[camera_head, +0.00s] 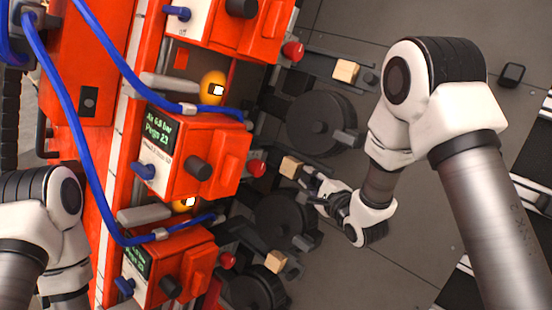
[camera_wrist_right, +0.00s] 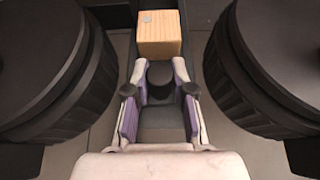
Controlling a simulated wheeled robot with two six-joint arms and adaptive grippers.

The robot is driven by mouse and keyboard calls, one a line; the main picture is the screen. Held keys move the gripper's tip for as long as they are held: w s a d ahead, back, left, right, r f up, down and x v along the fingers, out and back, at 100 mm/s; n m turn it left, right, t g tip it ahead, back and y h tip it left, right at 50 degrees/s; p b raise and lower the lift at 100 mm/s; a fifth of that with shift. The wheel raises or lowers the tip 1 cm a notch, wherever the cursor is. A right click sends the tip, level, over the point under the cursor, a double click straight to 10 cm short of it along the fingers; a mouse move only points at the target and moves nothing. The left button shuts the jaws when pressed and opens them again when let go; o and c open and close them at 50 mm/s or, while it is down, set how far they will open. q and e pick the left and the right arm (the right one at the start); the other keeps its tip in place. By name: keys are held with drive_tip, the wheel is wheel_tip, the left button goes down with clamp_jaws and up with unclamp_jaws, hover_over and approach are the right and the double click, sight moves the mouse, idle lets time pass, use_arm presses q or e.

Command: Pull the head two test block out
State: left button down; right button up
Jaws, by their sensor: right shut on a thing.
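The wooden test block (camera_head: 291,167) at the middle red head sits at the inner end of a dark slide, beside a red knob. In the right wrist view the block (camera_wrist_right: 158,34) is just beyond my fingertips. My right gripper (camera_head: 309,183) reaches in from the right. In the right wrist view its fingers (camera_wrist_right: 160,75) are shut around a short dark round knob (camera_wrist_right: 160,73) on the slide, in front of the block. The fingers partly hide the slide. My left arm is at the lower left of the head view; its gripper is out of view.
Dark round reels (camera_wrist_right: 42,65) and (camera_wrist_right: 262,65) stand close on both sides of the gripper. Other wooden blocks (camera_head: 346,70) and (camera_head: 276,262) sit at neighbouring heads. Blue hoses (camera_head: 75,130) cross the red units (camera_head: 190,160). Grey floor lies open to the right.

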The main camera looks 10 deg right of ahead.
idle(0.3)
drive_tip(key=shift+s+d, duration=0.85)
drive_tip(key=shift+s, duration=0.25)
drive_tip(key=shift+s+d, duration=0.8)
drive_tip(key=shift+s, duration=0.25)
drive_tip(key=shift+s+f, duration=0.1)
drive_tip(key=shift+d, duration=0.1)
drive_tip(key=o, duration=0.8)
drive_tip(key=shift+s, duration=0.1)
drive_tip(key=shift+d, duration=0.2)
drive_tip(key=shift+a, duration=0.15)
